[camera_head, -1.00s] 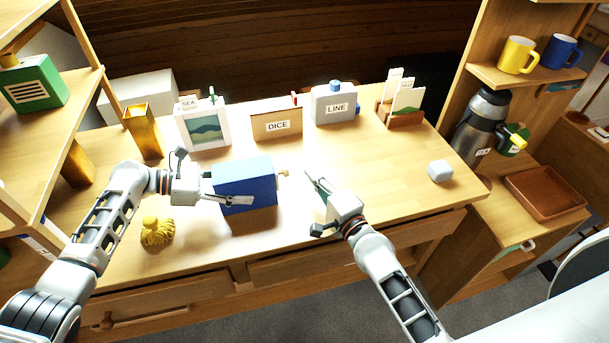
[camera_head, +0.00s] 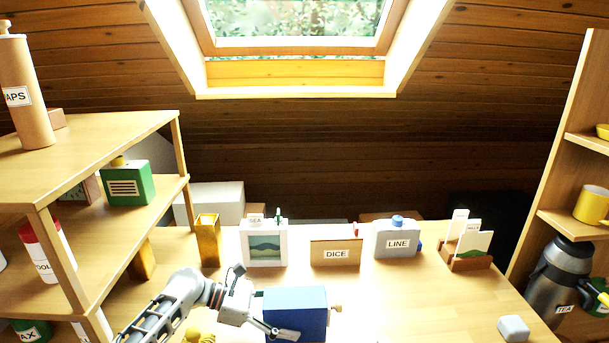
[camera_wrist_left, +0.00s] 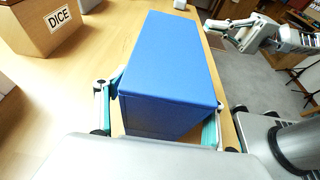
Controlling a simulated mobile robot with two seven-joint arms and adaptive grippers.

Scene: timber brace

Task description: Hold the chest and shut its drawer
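The blue chest (camera_head: 292,306) stands on the desk at the bottom of the head view, its lower part cut off. A pale knob (camera_head: 336,309) sticks out at its right end; how far the drawer is out cannot be seen. My left gripper (camera_head: 284,334) is at the chest's left end. In the left wrist view, its fingers (camera_wrist_left: 160,118) lie along both sides of the blue chest (camera_wrist_left: 165,65) and appear to clamp it.
A small pale block (camera_head: 513,328) lies at right. Shelves flank the desk. The desktop right of the chest is clear.

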